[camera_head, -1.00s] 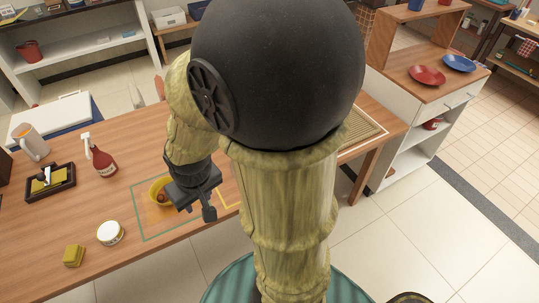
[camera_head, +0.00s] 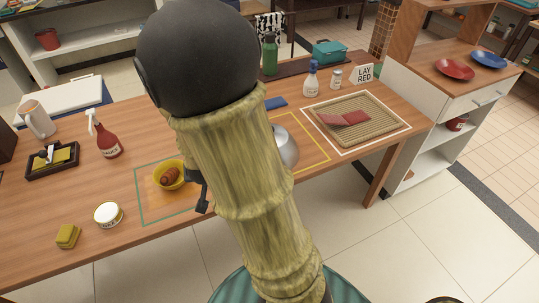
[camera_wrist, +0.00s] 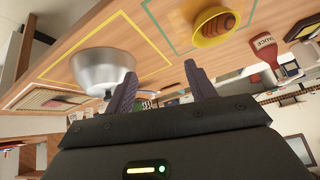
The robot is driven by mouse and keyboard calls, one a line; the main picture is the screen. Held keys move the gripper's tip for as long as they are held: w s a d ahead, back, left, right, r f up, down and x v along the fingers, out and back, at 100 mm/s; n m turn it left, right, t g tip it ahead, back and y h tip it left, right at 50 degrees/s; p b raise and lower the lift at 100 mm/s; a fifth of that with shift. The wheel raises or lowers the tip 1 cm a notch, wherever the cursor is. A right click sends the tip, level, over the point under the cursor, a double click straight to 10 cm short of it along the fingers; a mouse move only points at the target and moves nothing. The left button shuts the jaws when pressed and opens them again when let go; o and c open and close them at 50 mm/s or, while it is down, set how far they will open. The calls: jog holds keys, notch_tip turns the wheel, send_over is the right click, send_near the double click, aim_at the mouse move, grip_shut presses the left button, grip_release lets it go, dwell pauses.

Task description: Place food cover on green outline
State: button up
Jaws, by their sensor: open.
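The food cover is a silver metal dome (camera_head: 287,147) within the yellow outline (camera_head: 318,141), partly hidden by my arm in the head view. It also shows in the wrist view (camera_wrist: 100,70), left of my fingers. The green outline (camera_head: 139,207) lies on the table to the left.
A woven mat (camera_head: 352,116) with red pieces lies right of the yellow outline.

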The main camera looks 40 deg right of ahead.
jog(key=d+f+m+h+b, duration=0.2)
jog(key=d+m+h+b, duration=0.1)
jog(key=d+h+b, duration=0.2)
jog(key=d+f+m+t+h+b, duration=0.1)
jog(key=d+f+m+h+b, duration=0.1)
jog(key=d+h+b, duration=0.3)
jog(key=d+f+h, duration=0.1)
jog(key=d, duration=0.1)
jog(key=shift+w+d+m+t, duration=0.3)
jog(key=shift+w+d+m, duration=0.1)
jog(key=shift+f, duration=0.15)
jog(key=b+x, duration=0.1)
jog(key=x, duration=1.1)
jog(key=shift+w+d+b, duration=0.1)
jog(key=shift+b, duration=0.2)
